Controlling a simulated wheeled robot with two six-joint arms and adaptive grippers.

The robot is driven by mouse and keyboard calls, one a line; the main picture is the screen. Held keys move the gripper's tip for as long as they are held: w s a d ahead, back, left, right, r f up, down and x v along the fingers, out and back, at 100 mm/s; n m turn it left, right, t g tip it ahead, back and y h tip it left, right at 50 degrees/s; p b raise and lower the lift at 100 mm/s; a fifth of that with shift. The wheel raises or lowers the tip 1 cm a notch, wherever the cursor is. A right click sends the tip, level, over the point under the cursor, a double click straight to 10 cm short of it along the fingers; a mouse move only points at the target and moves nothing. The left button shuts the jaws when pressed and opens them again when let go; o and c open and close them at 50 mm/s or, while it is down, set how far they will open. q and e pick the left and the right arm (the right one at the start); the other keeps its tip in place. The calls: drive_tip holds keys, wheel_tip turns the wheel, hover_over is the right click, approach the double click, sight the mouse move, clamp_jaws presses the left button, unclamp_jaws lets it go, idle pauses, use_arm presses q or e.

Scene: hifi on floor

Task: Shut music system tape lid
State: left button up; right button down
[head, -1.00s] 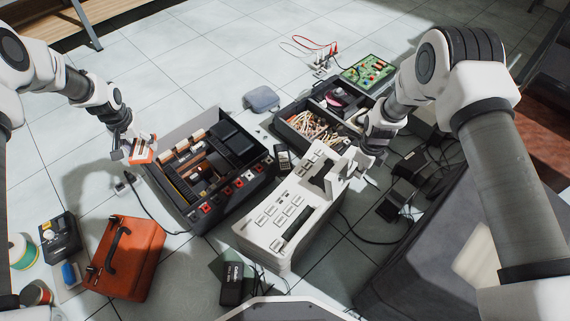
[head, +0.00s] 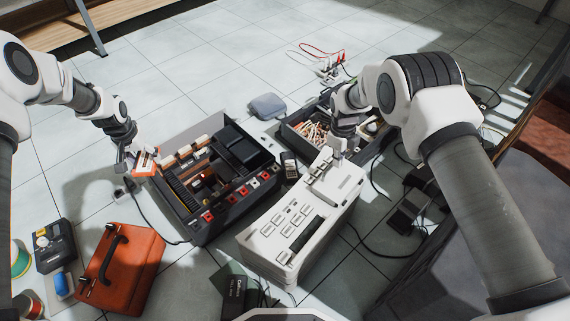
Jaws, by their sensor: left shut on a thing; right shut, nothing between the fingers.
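The music system (head: 318,223) is a cream box with rows of buttons, lying on the tiled floor right of centre. Its tape lid (head: 333,183) is at the far end and appears to lie down, flat or nearly flat, on the top. My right gripper (head: 338,154) is shut and empty, at the far edge of the lid; whether it touches is unclear. My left gripper (head: 132,163) is shut on a small orange and white object (head: 146,161) beside the open dark case, away from the music system.
The open dark case (head: 215,222) with parts stands left of the music system. A black crate of cables (head: 297,128) is behind it. An orange toolbox (head: 135,262) sits front left. Dark boxes and cables lie right. Bare floor shows at the back.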

sight(330, 167)
drive_tip(key=shift+w+a+f+g+h+b, duration=0.35)
drive_tip(key=shift+f+b, duration=0.2)
drive_tip(key=shift+b, duration=1.05)
drive_tip(key=shift+w+a+f+g+h+b, duration=0.35)
drive_tip(key=shift+f+h+b, duration=0.15)
drive_tip(key=shift+b, duration=1.05)
drive_tip(key=shift+w+a+f+g+h+b, duration=0.3)
drive_tip(key=shift+f+b, duration=0.3)
drive_tip(key=shift+b, duration=1)
drive_tip(key=shift+a+h+b, duration=0.1)
drive_tip(key=shift+h+b, duration=0.15)
drive_tip(key=shift+b, duration=0.15)
drive_tip(key=shift+r, duration=0.15)
